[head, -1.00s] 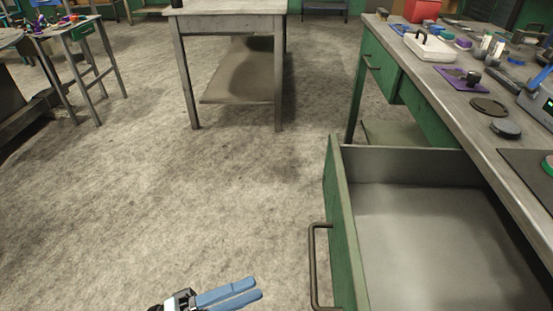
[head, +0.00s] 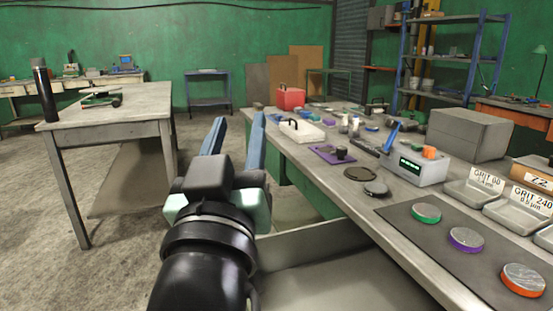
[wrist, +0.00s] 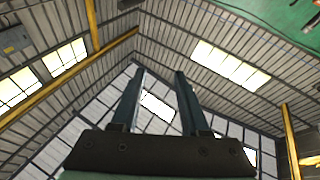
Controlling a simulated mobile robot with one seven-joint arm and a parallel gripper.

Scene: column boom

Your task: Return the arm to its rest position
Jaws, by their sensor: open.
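My gripper (head: 236,138) is raised in the middle of the head view, with its two blue fingers apart and pointing up and away. Nothing is between the fingers. In the wrist view my gripper (wrist: 158,75) is also open and empty, against the roof and high windows. My black wrist and forearm fill the lower middle of the head view and hide part of the open drawer (head: 335,283) under the workbench.
The workbench (head: 330,170) on the right carries a grey device (head: 418,170), a purple plate (head: 325,154), a white box (head: 302,131) and several coloured discs. A metal table (head: 130,108) with a black bottle (head: 45,95) stands left. Floor between them is clear.

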